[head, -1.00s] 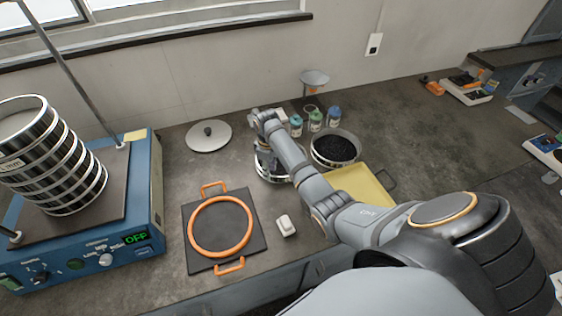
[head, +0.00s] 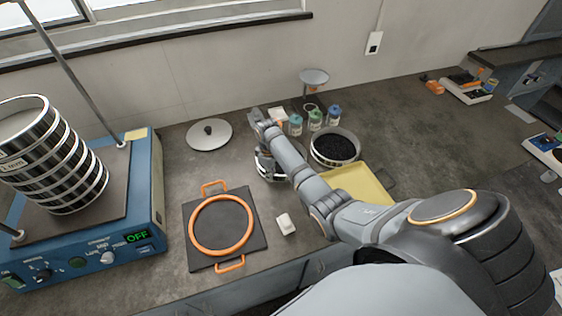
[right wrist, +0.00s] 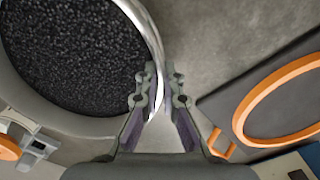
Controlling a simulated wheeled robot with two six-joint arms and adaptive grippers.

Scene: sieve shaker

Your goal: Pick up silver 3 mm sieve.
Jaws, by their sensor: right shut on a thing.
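In the right wrist view my right gripper (right wrist: 161,85) is shut on the thin silver rim (right wrist: 151,40) of a round vessel. Black granules (right wrist: 70,55) fill that vessel's inside. No size label is readable on it, and I cannot tell whether its base touches the bench. My left gripper is not in view.
A blue shaker (head: 110,246) with a sieve stack (head: 60,165) stands at left. An orange-ringed dark mat (head: 258,238), lid (head: 208,137), white block (head: 285,224), yellow tray (head: 352,183) and pan of black granules (head: 335,148) lie nearby. Small bottles stand behind.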

